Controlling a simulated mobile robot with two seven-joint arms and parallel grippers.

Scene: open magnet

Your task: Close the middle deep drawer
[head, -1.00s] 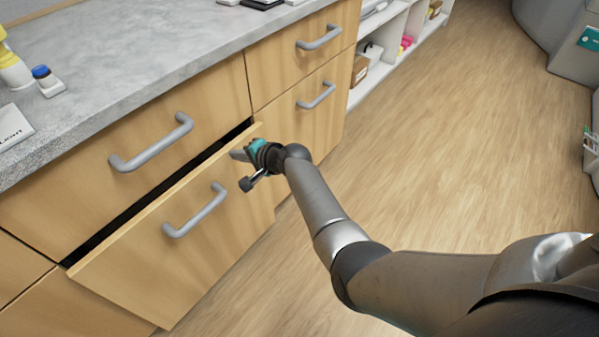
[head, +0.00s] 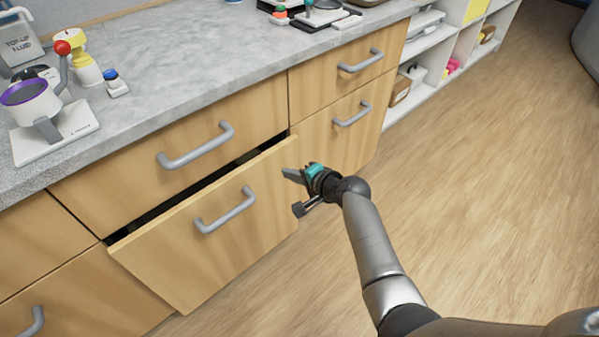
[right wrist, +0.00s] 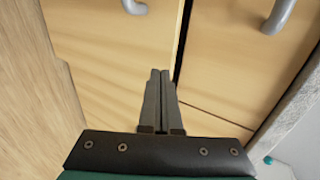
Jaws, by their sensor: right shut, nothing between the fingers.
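The middle deep drawer (head: 180,255) is a light wood front under a shallower drawer. It stands a little way out, with a dark gap along its top edge. Its grey bar handle (head: 226,212) is on the front. My right gripper (head: 285,173) is shut and empty, by the upper right end of this front. I cannot tell whether it touches the wood. In the right wrist view the shut fingers (right wrist: 160,75) point at the wood fronts, near a dark gap between them. My left gripper is not in view.
The grey counter (head: 195,60) above carries a white and purple device (head: 38,105), a yellow-topped bottle (head: 82,62) and other items. Closed drawers (head: 340,75) stand to the right, then a white open shelf (head: 430,60). The wood floor (head: 480,170) at right is clear.

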